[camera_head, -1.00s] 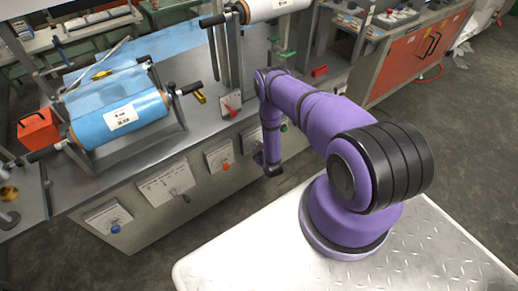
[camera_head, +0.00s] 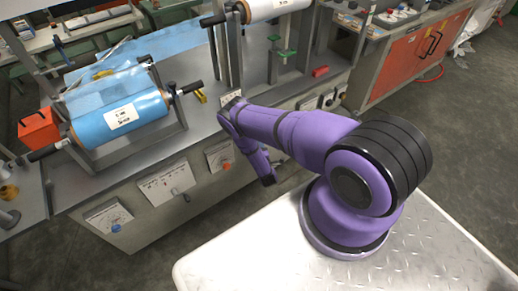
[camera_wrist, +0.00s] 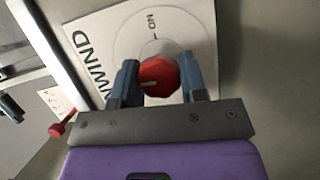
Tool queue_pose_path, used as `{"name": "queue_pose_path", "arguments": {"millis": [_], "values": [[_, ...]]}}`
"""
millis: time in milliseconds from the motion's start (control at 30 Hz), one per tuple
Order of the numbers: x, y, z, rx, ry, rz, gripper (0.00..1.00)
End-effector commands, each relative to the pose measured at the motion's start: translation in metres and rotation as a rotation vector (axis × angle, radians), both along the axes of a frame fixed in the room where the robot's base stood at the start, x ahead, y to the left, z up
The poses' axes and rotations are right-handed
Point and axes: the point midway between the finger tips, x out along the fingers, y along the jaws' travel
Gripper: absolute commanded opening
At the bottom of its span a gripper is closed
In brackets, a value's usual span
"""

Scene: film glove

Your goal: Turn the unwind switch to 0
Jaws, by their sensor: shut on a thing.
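The unwind switch is a round red knob (camera_wrist: 159,76) with a short pale mark towards its left side in the wrist view. It sits on a white plate (camera_wrist: 112,32) with printed letters ending in WIND and an ON mark above the knob. My gripper (camera_wrist: 158,80) has its two blue-grey fingers on either side of the knob and is shut on it. The lower part of the plate is hidden behind my gripper. In the head view my arm's end hangs at the bench front, and the switch is hidden there.
The bench front carries other plates with an orange knob (camera_head: 226,166), a grey switch (camera_head: 186,196) and a blue knob (camera_head: 116,228). A blue film roll (camera_head: 122,112) lies on the bench top at left. A red lever (camera_wrist: 62,128) shows left of my gripper in the wrist view.

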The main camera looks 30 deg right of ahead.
Motion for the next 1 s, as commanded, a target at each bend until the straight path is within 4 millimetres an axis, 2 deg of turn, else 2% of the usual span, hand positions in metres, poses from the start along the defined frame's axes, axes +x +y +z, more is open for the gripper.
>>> {"name": "queue_pose_path", "arguments": {"millis": [300, 767, 800, 900, 1000], "values": [[-0.0001, 0.001, -0.0008, -0.088, -0.002, 0.002, 0.16], [-0.0004, 0.0007, -0.001, -0.099, -0.002, 0.001, 0.16], [-0.0004, 0.0008, -0.001, -0.099, -0.002, 0.001, 0.46], [-0.0004, 0.0005, -0.001, -0.099, -0.002, 0.001, 0.65], [-0.0003, 0.0004, -0.0009, -0.099, -0.002, 0.001, 0.65]]}}
